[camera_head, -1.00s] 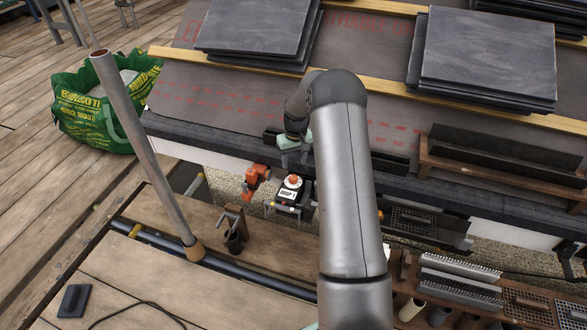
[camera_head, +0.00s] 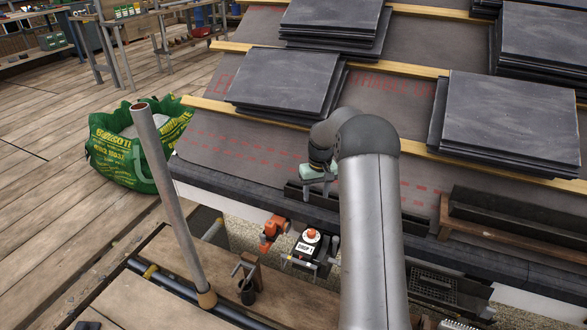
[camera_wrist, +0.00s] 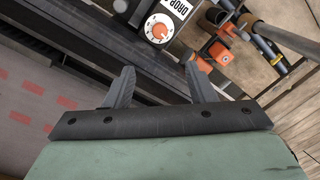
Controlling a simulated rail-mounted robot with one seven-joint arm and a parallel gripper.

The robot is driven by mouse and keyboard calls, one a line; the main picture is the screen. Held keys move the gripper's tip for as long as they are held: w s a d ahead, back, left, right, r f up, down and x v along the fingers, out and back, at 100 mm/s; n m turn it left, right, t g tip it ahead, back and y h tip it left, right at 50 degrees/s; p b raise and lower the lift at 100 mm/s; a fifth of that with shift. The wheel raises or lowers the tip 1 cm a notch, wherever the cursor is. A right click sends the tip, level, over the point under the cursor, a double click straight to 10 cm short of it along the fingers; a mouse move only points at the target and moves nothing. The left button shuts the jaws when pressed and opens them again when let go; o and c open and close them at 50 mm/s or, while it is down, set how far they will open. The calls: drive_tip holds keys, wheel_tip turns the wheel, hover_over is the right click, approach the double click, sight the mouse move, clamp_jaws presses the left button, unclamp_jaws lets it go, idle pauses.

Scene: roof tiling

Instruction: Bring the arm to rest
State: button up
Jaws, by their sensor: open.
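My gripper (camera_wrist: 160,88) shows in the wrist view with its two dark fingers spread apart and nothing between them. In the head view my gripper (camera_head: 318,190) is small and partly hidden behind my grey arm. It hangs above the dark slate at the roof's lower edge, close to the front of the roof. A box labelled DROP with an orange-red dial (camera_head: 311,235) stands in front of the roof edge, below the gripper in the picture. The box also shows in the wrist view (camera_wrist: 165,22), beyond the fingertips.
Stacks of dark slates (camera_head: 287,80) lie on the sloping roof, held at wooden battens. An orange tool (camera_head: 272,229) is beside the box. A grey pole (camera_head: 165,190) rises at the left, near a green bag (camera_head: 110,150). The wooden floor at far left is open.

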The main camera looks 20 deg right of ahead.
drive_tip(key=s+a+r+p, duration=0.5)
drive_tip(key=r, duration=0.4)
drive_tip(key=s+a+r+p, duration=0.4)
drive_tip(key=s+r, duration=0.2)
drive_tip(key=r, duration=0.3)
drive_tip(key=s+a+r+p, duration=0.5)
drive_tip(key=r, duration=0.4)
drive_tip(key=s+a+r+p, duration=0.2)
drive_tip(key=s+r+p, duration=0.1)
drive_tip(key=s, duration=0.4)
drive_tip(key=s+a+r+p, duration=0.2)
drive_tip(key=s+r+p, duration=0.1)
drive_tip(key=s, duration=0.4)
drive_tip(key=s+a+r+n+p, duration=0.1)
drive_tip(key=s+a+r+p, duration=0.1)
drive_tip(key=s, duration=0.4)
drive_tip(key=shift+s+r+p, duration=0.4)
drive_tip(key=shift+p, duration=0.3)
